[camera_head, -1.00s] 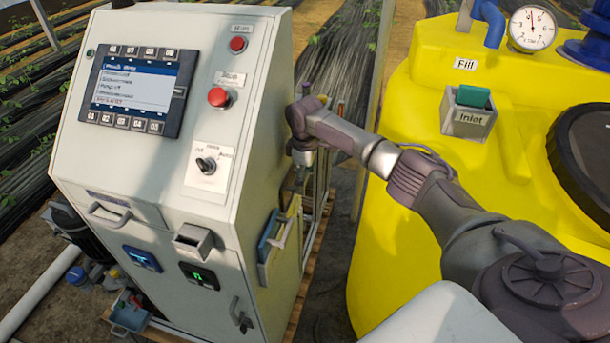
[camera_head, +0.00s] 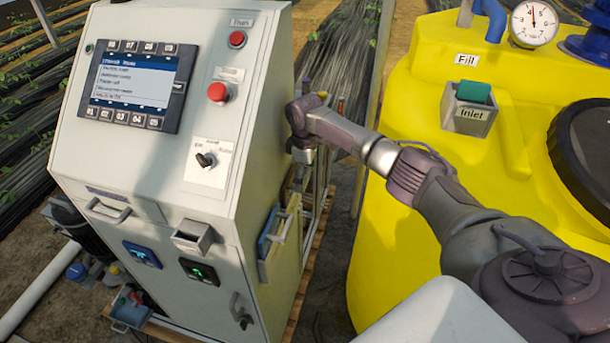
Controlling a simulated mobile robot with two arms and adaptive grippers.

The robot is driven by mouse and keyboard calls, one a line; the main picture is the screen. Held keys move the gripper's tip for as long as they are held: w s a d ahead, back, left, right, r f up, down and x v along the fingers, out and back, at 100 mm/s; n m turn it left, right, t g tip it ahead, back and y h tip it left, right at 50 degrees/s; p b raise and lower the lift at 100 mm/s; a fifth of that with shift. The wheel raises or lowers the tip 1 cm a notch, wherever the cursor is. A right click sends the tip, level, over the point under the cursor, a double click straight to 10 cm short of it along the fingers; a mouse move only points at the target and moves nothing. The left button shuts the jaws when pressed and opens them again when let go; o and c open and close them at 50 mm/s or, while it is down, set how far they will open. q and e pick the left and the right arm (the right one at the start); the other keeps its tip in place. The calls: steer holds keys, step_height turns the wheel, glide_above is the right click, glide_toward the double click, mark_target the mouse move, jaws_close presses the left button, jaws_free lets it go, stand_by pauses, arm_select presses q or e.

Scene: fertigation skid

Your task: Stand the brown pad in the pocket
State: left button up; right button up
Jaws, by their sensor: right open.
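I cannot make out a clearly brown pad. A tan flat piece (camera_head: 293,216) stands at the side holder on the cabinet's right wall, beside a blue one; I cannot tell whether it is the pad. A small grey open-topped pocket (camera_head: 192,238) sits on the cabinet front and looks empty. Another grey pocket marked Inlet (camera_head: 472,115), on the yellow tank, holds a green pad (camera_head: 473,92). My right gripper (camera_head: 298,182) points down beside the cabinet's right wall, above and behind the side holder. It is open; its fingertips are small and partly hidden. My left gripper is out of view.
The white cabinet (camera_head: 150,190) fills the left, with a screen, red buttons, a knob and handles. The yellow tank (camera_head: 400,250) stands at the right, with a pressure gauge (camera_head: 534,24). A narrow gap separates them. A blue-grey tray (camera_head: 130,314) lies low at left.

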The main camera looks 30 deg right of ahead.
step_height(320, 180, up, 12)
stand_by(0.5)
steer(key=shift+f, duration=0.1)
stand_by(0.4)
